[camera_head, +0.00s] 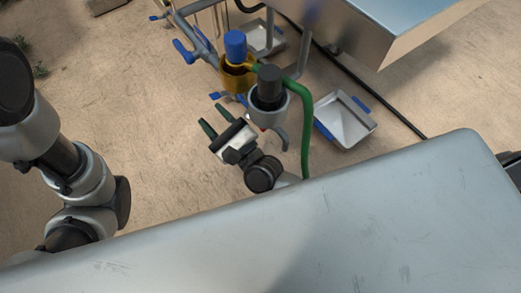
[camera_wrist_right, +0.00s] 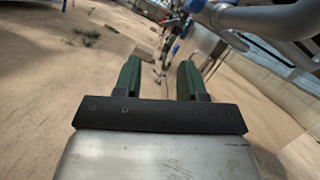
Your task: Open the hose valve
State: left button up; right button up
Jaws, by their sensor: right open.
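A brass-yellow fitting (camera_head: 236,78) with a blue cap (camera_head: 235,44) sits on grey pipework near the top middle of the head view. A green hose (camera_head: 306,125) runs from beside it and curves down. Blue handles (camera_head: 183,51) show on the pipework; I cannot tell for certain which one is the hose valve's. My right gripper (camera_head: 214,120), with green fingers, is open and empty, below and left of the fitting and apart from it. In the right wrist view its fingers (camera_wrist_right: 160,78) stand apart with nothing between them. My left gripper is out of view.
A metal tray with blue edges (camera_head: 346,122) lies on the sandy ground at right. A large metal box (camera_head: 400,30) stands at upper right, with a black cable (camera_head: 375,88) below it. A grey pipe (camera_wrist_right: 275,18) crosses the wrist view's upper right. Ground left of my right gripper is clear.

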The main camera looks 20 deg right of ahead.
jog(key=s+d+f+n+g+h, duration=0.1)
jog(key=s+d+f+n+g, duration=0.2)
jog(key=n, duration=0.7)
jog(key=s+d+f+n+g+h, duration=0.2)
jog(key=s+d+n+g, duration=0.3)
jog(key=n, duration=0.6)
jog(key=shift+s+f+n+g, duration=0.25)
jog(key=shift+f+g, duration=0.3)
jog(key=shift+g, duration=0.65)
